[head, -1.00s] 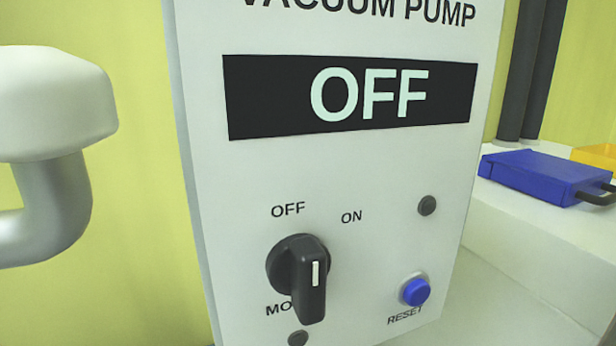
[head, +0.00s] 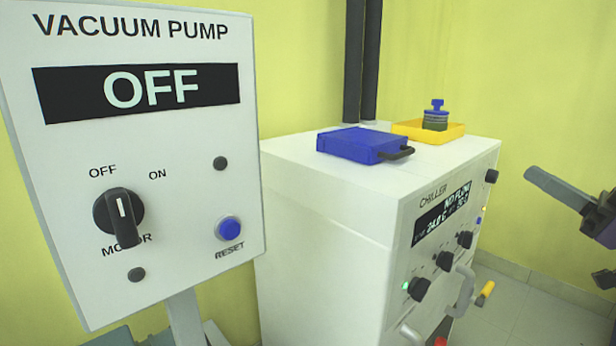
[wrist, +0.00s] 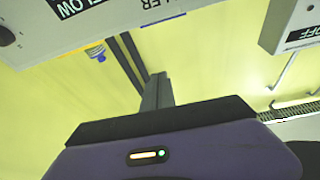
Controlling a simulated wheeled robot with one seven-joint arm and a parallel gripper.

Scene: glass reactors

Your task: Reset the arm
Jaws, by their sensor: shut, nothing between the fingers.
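My gripper (head: 534,175) enters from the right edge in the head view, its dark grey fingers pointing left. It is in the air to the right of the chiller (head: 340,215), apart from it and touching nothing visible. In the wrist view my shut grey fingers (wrist: 157,85) rise from the black and purple gripper body, with nothing between them. The far part of my arm is cut off by the picture edge.
The vacuum pump panel (head: 60,200) stands at left and reads OFF. A blue case (head: 358,146) and a yellow tray (head: 452,136) holding a blue-capped item (head: 436,118) sit on the chiller. A yellow-handled object (head: 485,292) lies on the floor at right.

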